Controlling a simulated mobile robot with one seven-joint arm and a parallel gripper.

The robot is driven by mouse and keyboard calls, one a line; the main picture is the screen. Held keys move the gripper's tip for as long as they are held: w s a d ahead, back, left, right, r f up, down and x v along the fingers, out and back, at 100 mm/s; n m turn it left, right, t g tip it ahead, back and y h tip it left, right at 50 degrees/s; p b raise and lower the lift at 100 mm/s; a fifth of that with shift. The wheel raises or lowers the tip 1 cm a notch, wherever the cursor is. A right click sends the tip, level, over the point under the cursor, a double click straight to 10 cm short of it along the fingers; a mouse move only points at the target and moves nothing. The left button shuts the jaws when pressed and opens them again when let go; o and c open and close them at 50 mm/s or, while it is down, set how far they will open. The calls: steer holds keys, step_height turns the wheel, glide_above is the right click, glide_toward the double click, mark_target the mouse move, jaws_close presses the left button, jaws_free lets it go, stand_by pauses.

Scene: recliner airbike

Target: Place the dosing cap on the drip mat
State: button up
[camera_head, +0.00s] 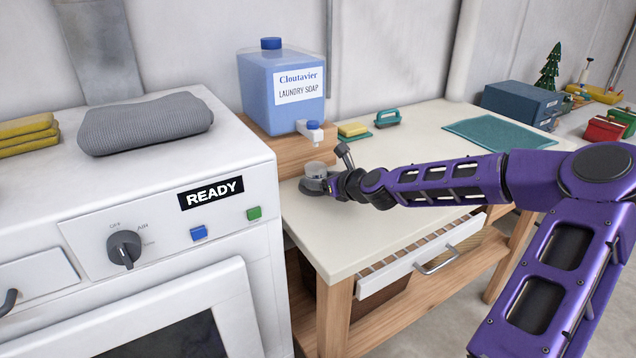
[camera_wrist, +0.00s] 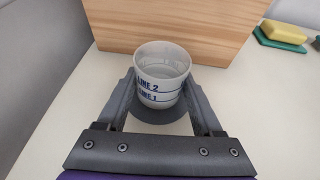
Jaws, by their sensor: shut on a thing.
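The dosing cap (camera_wrist: 163,92) is a pale, see-through cup marked LINE 1 and LINE 2. It is upright between the fingers of my gripper (camera_wrist: 160,82), which is shut on it. In the head view the cap (camera_head: 315,169) is at the table's left side, near the soap dispenser's spout, with my gripper (camera_head: 326,184) at it. A dark grey round piece (camera_wrist: 160,115) shows under the cap; I cannot tell whether they touch.
The blue laundry soap dispenser (camera_head: 262,98) stands on a wooden block (camera_head: 290,152) just behind the cap. A yellow sponge (camera_head: 353,129) and a teal brush (camera_head: 388,118) lie between it and the mat. The white machine (camera_head: 160,190) is left. The middle tabletop is mostly clear.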

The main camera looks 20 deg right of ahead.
steer(key=shift+f, duration=0.15)
steer(key=o, duration=1.3)
steer(key=shift+s+r, duration=0.1)
steer(key=shift+r, duration=0.1)
steer(key=p+v, duration=0.2)
steer(key=v, duration=0.9)
steer(key=shift+s+p, duration=0.35)
